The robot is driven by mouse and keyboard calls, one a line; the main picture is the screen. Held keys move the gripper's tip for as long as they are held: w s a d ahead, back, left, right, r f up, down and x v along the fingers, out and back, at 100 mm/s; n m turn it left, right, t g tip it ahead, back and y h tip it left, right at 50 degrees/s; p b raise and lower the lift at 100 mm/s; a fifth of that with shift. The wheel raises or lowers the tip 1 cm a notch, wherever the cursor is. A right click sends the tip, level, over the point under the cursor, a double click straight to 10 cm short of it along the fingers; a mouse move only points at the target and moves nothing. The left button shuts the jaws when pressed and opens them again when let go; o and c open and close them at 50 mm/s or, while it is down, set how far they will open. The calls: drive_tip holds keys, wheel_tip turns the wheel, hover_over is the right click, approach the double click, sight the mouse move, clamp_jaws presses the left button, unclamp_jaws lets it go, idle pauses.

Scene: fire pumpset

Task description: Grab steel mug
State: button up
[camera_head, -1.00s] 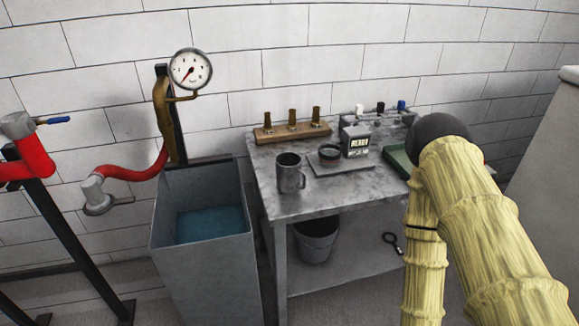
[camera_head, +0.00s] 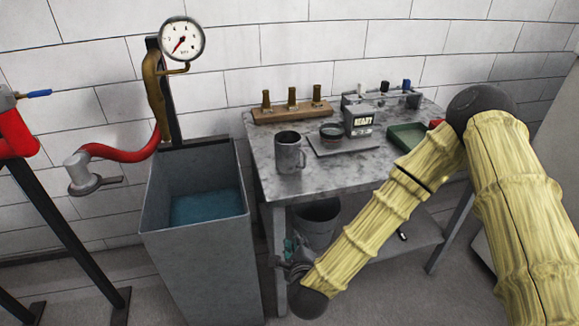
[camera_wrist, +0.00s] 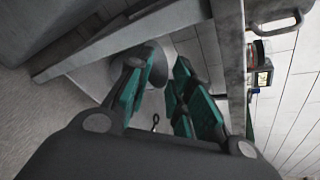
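The steel mug (camera_head: 289,156) stands upright on the left front part of the grey table, with its handle to the right. In the wrist view, what looks like its rim and handle (camera_wrist: 283,24) shows at the top right corner, mostly cut off. My gripper (camera_head: 287,252) is low in front of the table, below the tabletop and below the mug, apart from it. In the wrist view my gripper (camera_wrist: 160,95) has its two green-padded fingers spread, with nothing held between them.
The table (camera_head: 258,160) also bears a wooden block with brass pieces (camera_head: 292,110), a scale-like device (camera_head: 358,125) and a green tray (camera_head: 407,136). A bucket (camera_head: 318,222) is under it. A water tank (camera_head: 200,255) stands close on the left.

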drive_tip(key=w+a+r+m+t+h+b, duration=0.1)
drive_tip(key=w+r+m+t+h, duration=0.1)
drive_tip(key=w+r+m, duration=0.35)
drive_tip(key=m+t+h, duration=0.2)
drive_tip(key=m+h, duration=0.1)
drive_tip(key=m, duration=0.5)
approach(304, 162)
drive_tip(key=w, duration=0.2)
drive_tip(key=shift+w+d+r, duration=0.2)
drive_tip(key=shift+w+d, duration=0.05)
drive_tip(key=shift+w, duration=0.1)
drive_tip(key=shift+w+d+f+p, duration=0.1)
drive_tip(key=shift+w+d+p, duration=0.05)
drive_tip(key=shift+w, duration=0.95)
drive_tip(key=shift+w+d+f+p, duration=0.15)
drive_tip(key=shift+w+d+p, duration=0.05)
drive_tip(key=shift+w, duration=0.85)
drive_tip(key=shift+w+d+f+p, duration=0.1)
drive_tip(key=shift+w+d+p, duration=0.05)
drive_tip(key=shift+w, duration=0.95)
drive_tip(key=shift+c, duration=0.5)
clamp_jaws()
